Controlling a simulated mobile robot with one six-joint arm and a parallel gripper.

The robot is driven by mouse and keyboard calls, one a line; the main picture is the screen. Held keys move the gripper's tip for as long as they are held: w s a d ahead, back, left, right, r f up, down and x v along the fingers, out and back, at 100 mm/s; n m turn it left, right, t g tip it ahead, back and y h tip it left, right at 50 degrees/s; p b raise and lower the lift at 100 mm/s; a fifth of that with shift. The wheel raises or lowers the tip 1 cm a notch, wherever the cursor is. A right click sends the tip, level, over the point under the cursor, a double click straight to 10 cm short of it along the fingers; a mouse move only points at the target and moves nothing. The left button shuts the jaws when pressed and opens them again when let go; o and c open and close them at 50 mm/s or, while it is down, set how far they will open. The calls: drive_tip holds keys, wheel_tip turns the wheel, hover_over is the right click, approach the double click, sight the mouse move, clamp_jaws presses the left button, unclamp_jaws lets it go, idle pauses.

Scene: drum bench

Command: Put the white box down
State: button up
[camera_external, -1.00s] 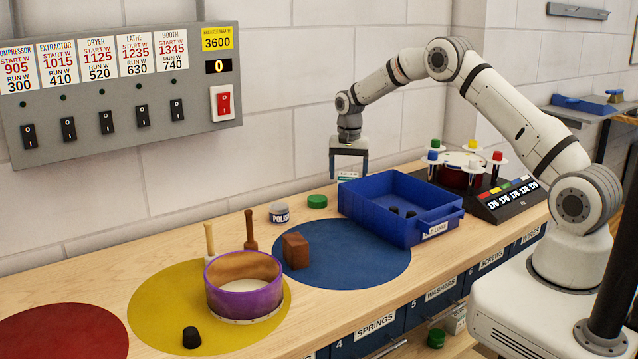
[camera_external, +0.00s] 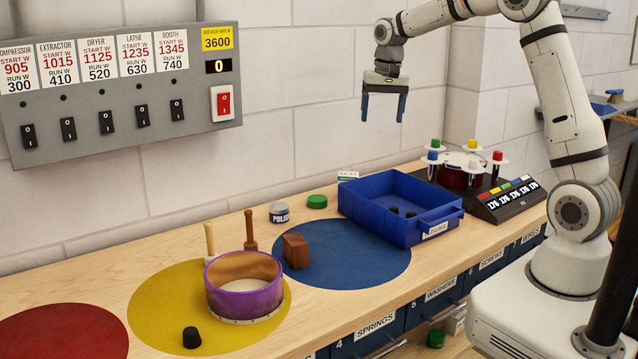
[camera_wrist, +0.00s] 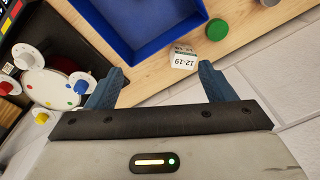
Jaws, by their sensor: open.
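The small white box (camera_external: 347,176) stands on the bench behind the blue tray's back left corner. Only its upper part shows over the tray in the external view. In the wrist view the white box (camera_wrist: 184,57) shows a label reading 12-19 and lies clear of the fingers. My gripper (camera_external: 384,120) is open and empty, raised high above the back of the bench near the wall. In the wrist view my gripper's two blue fingers (camera_wrist: 165,80) are spread with nothing between them.
The blue tray (camera_external: 371,214) holds small dark pieces. A green lid (camera_external: 317,201) and a polish tin (camera_external: 279,213) stand left of the box. A carousel with coloured caps (camera_external: 468,160) stands right of the tray. The brown block (camera_external: 296,251) sits on the blue disc (camera_external: 340,270).

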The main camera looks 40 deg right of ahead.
drive_tip(key=s+r+n+t, duration=0.1)
drive_tip(key=s+r+n, duration=0.25)
drive_tip(key=s, duration=1.25)
drive_tip(key=s+f+n+t, duration=0.1)
drive_tip(key=s+f+n, duration=0.1)
drive_tip(key=s, duration=1.3)
drive_tip(key=shift+s+d+f, duration=0.2)
drive_tip(key=shift+f, duration=0.7)
